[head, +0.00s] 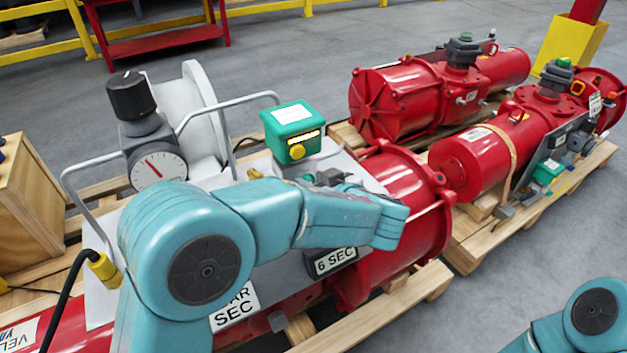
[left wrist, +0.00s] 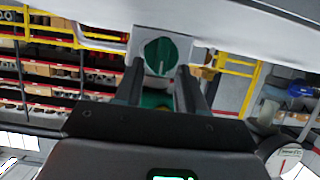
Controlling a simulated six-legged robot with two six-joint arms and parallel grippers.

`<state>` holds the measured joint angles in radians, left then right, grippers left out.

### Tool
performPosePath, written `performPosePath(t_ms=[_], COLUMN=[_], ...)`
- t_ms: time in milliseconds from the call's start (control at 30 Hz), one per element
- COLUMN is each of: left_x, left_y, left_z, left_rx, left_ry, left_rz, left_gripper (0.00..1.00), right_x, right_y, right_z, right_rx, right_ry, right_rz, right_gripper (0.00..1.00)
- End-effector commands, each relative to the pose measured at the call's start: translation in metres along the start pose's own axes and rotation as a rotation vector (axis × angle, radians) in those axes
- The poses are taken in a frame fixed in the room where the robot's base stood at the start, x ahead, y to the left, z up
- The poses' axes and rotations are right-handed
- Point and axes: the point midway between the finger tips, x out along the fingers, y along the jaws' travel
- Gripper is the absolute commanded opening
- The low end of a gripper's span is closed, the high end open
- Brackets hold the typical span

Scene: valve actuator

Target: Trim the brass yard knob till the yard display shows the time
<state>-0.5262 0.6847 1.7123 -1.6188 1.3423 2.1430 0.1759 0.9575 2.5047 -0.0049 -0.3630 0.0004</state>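A green box (head: 292,120) with a small lit display (head: 304,138) stands on the grey plate of the near red actuator; I cannot read the display. A round yellow, brass-like knob (head: 297,153) sits on its front. My left arm reaches across in front of the plate. Its dark gripper (head: 335,178) is partly hidden behind the arm, just below and right of the green box. In the left wrist view, the two fingers of my left gripper (left wrist: 160,68) are apart. A green round knob with a white line (left wrist: 160,57) shows between the fingertips; contact cannot be told. My right gripper is out of view.
A dial gauge (head: 158,168) with a black knob (head: 131,95) and bent grey rails stand left of the green box. A "6 SEC" label (head: 335,261) is below my arm. More red actuators (head: 490,160) lie on pallets at right.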

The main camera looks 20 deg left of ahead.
Motion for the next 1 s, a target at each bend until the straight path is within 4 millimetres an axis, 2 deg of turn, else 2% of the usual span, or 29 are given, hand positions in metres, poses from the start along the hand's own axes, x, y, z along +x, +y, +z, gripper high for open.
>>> performPosePath(t_ms=[33, 100, 167, 567, 1000], left_x=[0.0, 0.0, 0.0, 0.003, 0.004], left_y=[0.0, 0.0, 0.0, 0.001, 0.009], left_z=[0.0, 0.0, 0.0, 0.001, 0.001], left_rx=[0.0, 0.0, 0.0, 0.045, 0.325], left_ry=[0.0, 0.0, 0.0, 0.0, -0.001], left_rz=[0.0, 0.0, 0.0, -0.019, -0.136], left_gripper=[0.39, 0.17, 0.0, 0.0, 0.0], right_x=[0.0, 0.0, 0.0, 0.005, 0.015], right_y=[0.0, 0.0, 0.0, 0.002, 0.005], right_z=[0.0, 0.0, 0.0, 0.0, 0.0], right_rx=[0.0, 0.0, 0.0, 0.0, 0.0], right_ry=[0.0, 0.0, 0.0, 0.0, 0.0], right_rz=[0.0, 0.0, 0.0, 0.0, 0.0], right_gripper=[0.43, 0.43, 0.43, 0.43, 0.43])
